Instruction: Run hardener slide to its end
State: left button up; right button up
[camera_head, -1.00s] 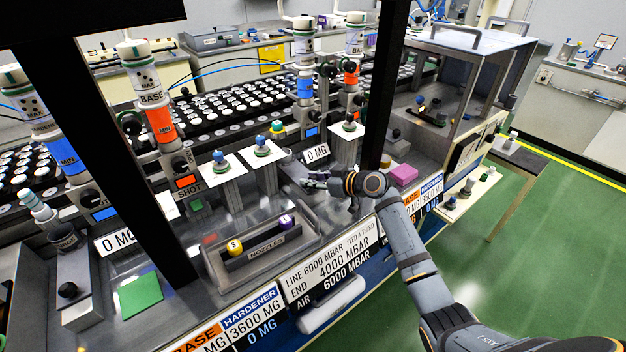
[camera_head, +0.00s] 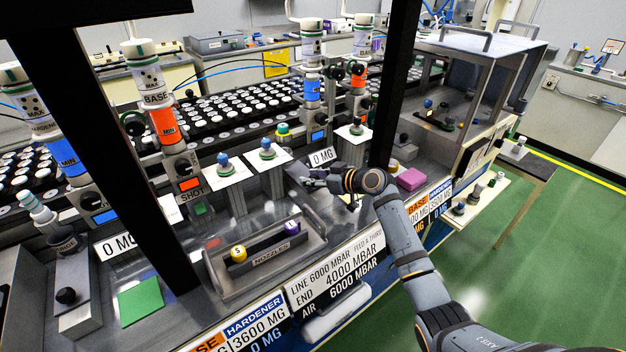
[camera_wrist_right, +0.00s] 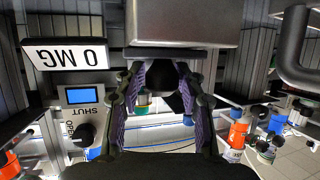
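My right gripper (camera_head: 300,172) is low at the right-hand dosing station in the head view, beside the 0 MG sign (camera_head: 321,156). In the right wrist view the fingers of my right gripper (camera_wrist_right: 163,80) stand on both sides of a black knob (camera_wrist_right: 163,76), which seems to fill the gap at the fingertips. The knob sits against a grey block (camera_wrist_right: 185,22), which looks like the slide. In the head view the fingers and arm hide knob and block. The hardener cylinder (camera_head: 311,88) with a blue MIN band stands behind. My left gripper is out of view.
The nozzle tray (camera_head: 270,262) is in front, white plates on posts (camera_head: 268,153) to the left, a pink block (camera_head: 411,179) to the right.

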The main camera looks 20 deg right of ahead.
jog(key=shift+o, duration=0.8)
jog(key=shift+s+d, duration=0.15)
jog(key=v, duration=1.1)
jog(key=shift+s+r, duration=0.2)
jog(key=shift+s, duration=0.05)
jog(key=shift+d, duration=0.15)
